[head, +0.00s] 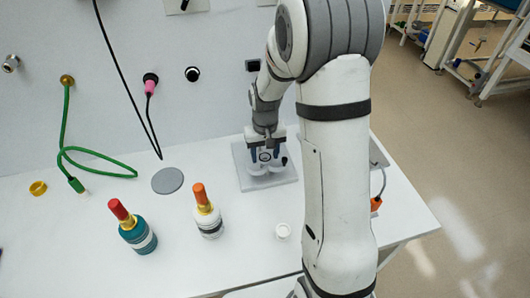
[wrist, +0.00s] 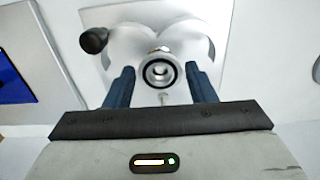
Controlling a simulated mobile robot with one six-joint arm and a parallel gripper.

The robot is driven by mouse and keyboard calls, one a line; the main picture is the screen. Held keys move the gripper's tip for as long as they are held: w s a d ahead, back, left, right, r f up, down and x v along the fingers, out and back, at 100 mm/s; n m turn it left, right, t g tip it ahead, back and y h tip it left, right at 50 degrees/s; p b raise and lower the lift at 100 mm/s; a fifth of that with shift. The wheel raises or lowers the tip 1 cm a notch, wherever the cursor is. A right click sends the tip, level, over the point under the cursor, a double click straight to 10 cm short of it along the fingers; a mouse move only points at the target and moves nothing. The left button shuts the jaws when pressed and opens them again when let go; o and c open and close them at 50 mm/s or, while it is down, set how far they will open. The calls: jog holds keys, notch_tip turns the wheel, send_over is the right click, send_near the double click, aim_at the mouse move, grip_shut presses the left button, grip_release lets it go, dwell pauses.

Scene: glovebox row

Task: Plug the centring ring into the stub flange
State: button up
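My gripper (head: 266,156) reaches down over a grey plate (head: 284,178) on the bench. In the wrist view its two blue fingers (wrist: 160,74) stand apart on either side of a round metal piece with a black ring (wrist: 160,73). A gap shows between each finger and this piece. The piece looks like the centring ring seated at the stub flange, but I cannot tell the two apart. Behind it are two rounded silver-white shapes (wrist: 188,48) on the plate. A black knob (wrist: 94,40) sticks out to the left.
A red-capped teal bottle (head: 137,232) and an orange-capped white bottle (head: 208,215) stand in front.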

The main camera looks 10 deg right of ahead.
aim_at(265, 159)
jog(key=o, duration=0.4)
jog(key=shift+c, duration=0.2)
notch_tip(265, 159, up, 8)
jog(key=shift+f+b, duration=0.25)
jog(key=shift+b, duration=0.05)
jog(key=shift+r, duration=0.15)
jog(key=shift+r, duration=0.1)
jog(key=s+r+t, duration=0.1)
jog(key=s+r, duration=0.3)
jog(key=s, duration=0.6)
jog(key=s+r+t, duration=0.2)
jog(key=s+r, duration=0.2)
jog(key=s, duration=0.7)
jog(key=shift+r, duration=0.2)
